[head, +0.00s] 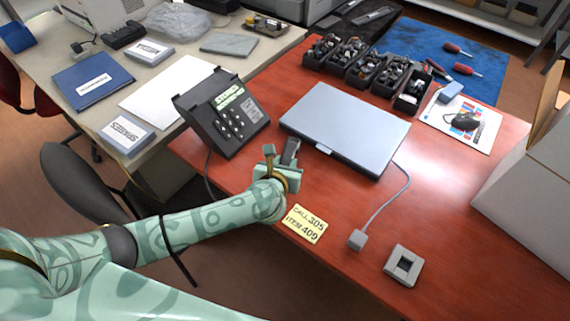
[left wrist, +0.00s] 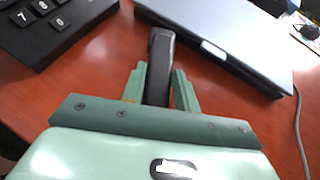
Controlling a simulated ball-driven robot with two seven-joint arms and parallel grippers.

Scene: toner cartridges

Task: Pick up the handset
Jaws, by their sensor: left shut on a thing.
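The handset is a dark grey bar; it shows in the left wrist view (left wrist: 158,68) between my left gripper's fingers (left wrist: 159,88), pointing away from the palm. In the head view the handset (head: 291,150) shows as a short dark piece at my left gripper (head: 280,158). The gripper is shut on it, just right of the desk phone (head: 222,112) and near the closed laptop (head: 345,125). The handset's near end is hidden by the gripper. Whether it touches the table or hangs just above it, I cannot tell. My right gripper is not in view.
A yellow note (head: 305,224) lies below the gripper. A cable runs from the laptop to a small grey block (head: 357,239), with a grey square frame (head: 403,265) beside it. Black bins (head: 365,70) stand behind the laptop. The red table's front right is mostly clear.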

